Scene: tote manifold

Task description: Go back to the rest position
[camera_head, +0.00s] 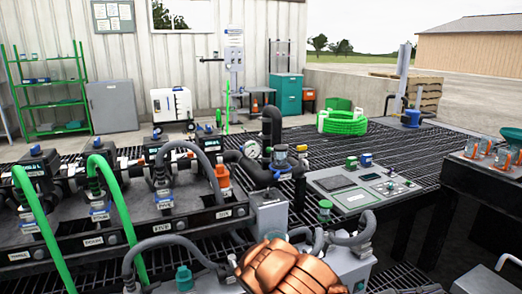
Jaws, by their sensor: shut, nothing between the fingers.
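My copper-coloured gripper (288,266) shows at the bottom edge, a little right of centre. It is shut, with nothing seen in it. It is in front of a grey box-shaped unit (348,268), and it hides part of that unit and the hoses behind. The lower part of my gripper and the rest of my arm are out of the frame, so I cannot tell its full pose.
A manifold with green hoses (108,190) and grey hoses (190,147) fills the left. A control panel (362,186) lies right of centre on dark grating (330,140). A dark bench (480,185) stands at right. A green hose coil (342,122) lies farther back.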

